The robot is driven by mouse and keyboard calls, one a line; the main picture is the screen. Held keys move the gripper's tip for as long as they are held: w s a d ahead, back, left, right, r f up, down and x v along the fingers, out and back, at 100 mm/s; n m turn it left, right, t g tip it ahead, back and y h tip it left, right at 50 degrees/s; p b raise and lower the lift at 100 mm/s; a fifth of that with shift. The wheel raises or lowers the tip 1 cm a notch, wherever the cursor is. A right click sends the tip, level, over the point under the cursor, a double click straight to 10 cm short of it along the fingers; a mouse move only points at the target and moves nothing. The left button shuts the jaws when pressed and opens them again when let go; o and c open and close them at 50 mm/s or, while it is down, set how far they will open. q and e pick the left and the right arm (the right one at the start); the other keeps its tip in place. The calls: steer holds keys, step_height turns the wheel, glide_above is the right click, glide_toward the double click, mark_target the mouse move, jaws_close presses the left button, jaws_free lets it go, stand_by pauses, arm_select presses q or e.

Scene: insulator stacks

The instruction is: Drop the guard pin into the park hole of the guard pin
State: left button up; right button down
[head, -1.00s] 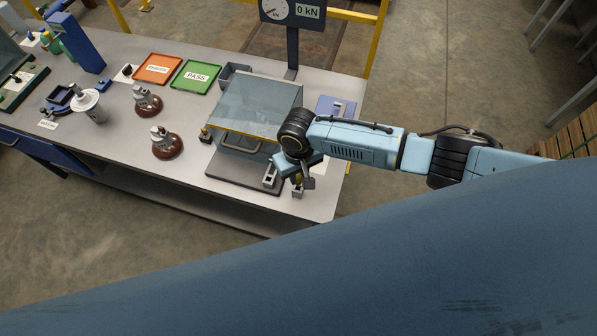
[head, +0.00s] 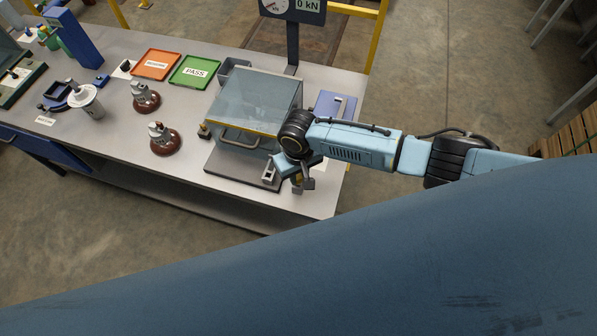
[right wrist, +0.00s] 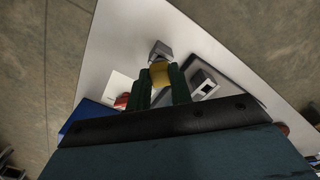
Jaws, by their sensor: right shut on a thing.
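My right gripper (head: 302,181) is low over the front right corner of the bench. In the right wrist view its two dark green fingers (right wrist: 161,88) are shut on a yellow piece, which appears to be the head of the guard pin (right wrist: 160,73). The pin's shaft is hidden. A small grey block (right wrist: 160,49), likely the one with the park hole, lies just beyond the fingertips. Its hole is hidden, and I cannot tell whether the pin is in it. My left gripper is not in view.
A clear-topped guard box (head: 254,102) stands left of the gripper on a dark base plate (head: 225,176). A grey block with an opening (head: 269,172) is on that plate, close to the gripper. Two brown insulators (head: 164,144) (head: 145,100) stand farther left. The bench's front edge is close.

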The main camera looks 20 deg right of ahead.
mark_target(298, 177)
steer(key=shift+f+b, duration=0.45)
steer(key=shift+f, duration=0.35)
steer(key=c, duration=1.2)
jaws_free()
step_height(298, 177, up, 14)
steer(key=shift+f+p, duration=0.25)
steer(key=shift+p, duration=0.25)
